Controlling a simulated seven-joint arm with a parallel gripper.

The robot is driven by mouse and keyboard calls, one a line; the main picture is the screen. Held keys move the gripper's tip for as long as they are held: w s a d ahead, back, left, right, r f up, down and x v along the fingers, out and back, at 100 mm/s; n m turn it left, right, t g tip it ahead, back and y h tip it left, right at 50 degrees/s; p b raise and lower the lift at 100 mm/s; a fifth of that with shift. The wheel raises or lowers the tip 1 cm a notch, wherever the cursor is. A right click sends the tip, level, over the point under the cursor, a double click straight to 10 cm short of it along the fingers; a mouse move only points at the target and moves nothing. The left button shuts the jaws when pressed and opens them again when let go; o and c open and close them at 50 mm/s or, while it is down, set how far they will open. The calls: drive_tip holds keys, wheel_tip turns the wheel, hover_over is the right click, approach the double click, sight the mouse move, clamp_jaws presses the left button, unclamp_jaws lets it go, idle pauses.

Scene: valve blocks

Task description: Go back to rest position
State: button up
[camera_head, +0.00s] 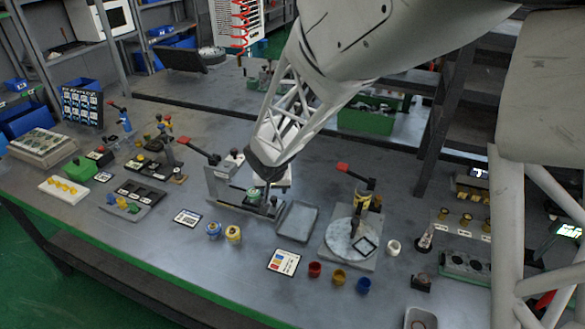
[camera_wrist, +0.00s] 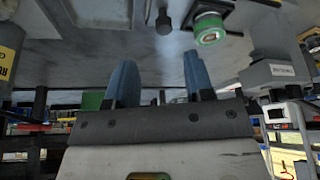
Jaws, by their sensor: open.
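My gripper (camera_head: 267,182) is low over the middle of the bench, beside a grey lever press (camera_head: 222,182) with a red-tipped handle. In the wrist view its two blue fingers (camera_wrist: 160,60) stand apart with nothing between them. A small green part (camera_head: 253,195) sits on the press base close to the gripper, partly hidden by it. A round part with a green ring (camera_wrist: 210,34) shows beyond the right finger in the wrist view. A blue-topped part (camera_head: 213,230) and a yellow part (camera_head: 233,234) stand upright in front of the press.
An empty grey tray (camera_head: 297,221) lies right of the gripper. Beyond it stands another lever fixture with a round plate (camera_head: 348,238). Red (camera_head: 314,270), yellow (camera_head: 338,277) and blue (camera_head: 363,285) cups line the front. Several fixtures fill the left; bare bench lies at front left.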

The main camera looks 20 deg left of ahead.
drive_tip(key=s+d+r+m+h, duration=0.1)
drive_tip(key=d+r, duration=0.4)
drive_tip(key=d, duration=0.5)
drive_tip(key=s+d+r+m, duration=0.15)
drive_tip(key=d+r, duration=0.25)
drive_tip(key=d, duration=0.6)
drive_tip(key=s+d+r+h, duration=0.15)
drive_tip(key=d+r, duration=0.35)
drive_tip(key=d, duration=0.5)
drive_tip(key=s+d+r+m, duration=0.1)
drive_tip(key=s+d+r, duration=0.1)
drive_tip(key=s+d, duration=0.7)
drive_tip(key=s+d+r+m+g, duration=0.1)
drive_tip(key=s+d+r, duration=0.1)
drive_tip(key=s+d, duration=0.7)
drive_tip(key=s, duration=0.2)
drive_tip(key=shift+s+d+r+y, duration=0.15)
drive_tip(key=shift+s+r+y, duration=0.15)
drive_tip(key=shift+r+y, duration=0.1)
